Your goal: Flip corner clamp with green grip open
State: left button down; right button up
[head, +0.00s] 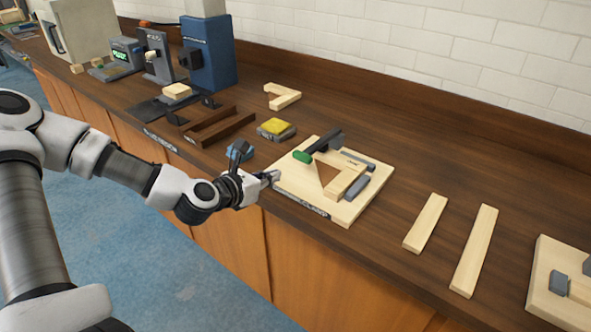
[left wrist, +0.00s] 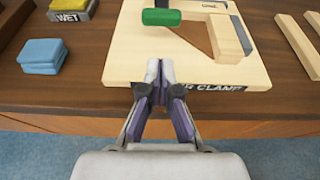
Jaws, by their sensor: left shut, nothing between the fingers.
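The corner clamp is a pale wooden board (head: 345,212) near the counter's front edge, with a dark lever ending in a green grip (head: 302,157). An L-shaped wooden piece (head: 343,182) sits on the board beside grey blocks. In the left wrist view the green grip (left wrist: 161,17) lies near the top, just beyond my gripper. My left gripper (head: 272,176) is shut and empty at the board's left front edge; its fingertips show in the left wrist view (left wrist: 160,68), short of the grip and apart from it. My right gripper is not in view.
Two loose wooden strips (head: 425,223) (head: 474,250) lie right of the board, with another board (head: 566,283) farther right. A yellow sponge (head: 275,127) and blue cloths (left wrist: 42,54) lie left of the clamp. Dark trays and machines stand farther left. The counter behind the clamp is clear.

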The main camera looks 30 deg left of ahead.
aim_at(295, 179)
pick_arm(q)
jog(key=b+x, duration=0.2)
jog(key=x, duration=0.3)
jog(key=shift+d+f, duration=0.15)
jog(key=shift+f, duration=0.1)
jog(key=x, duration=0.4)
jog(key=shift+w, duration=0.3)
jog(key=shift+r, duration=0.1)
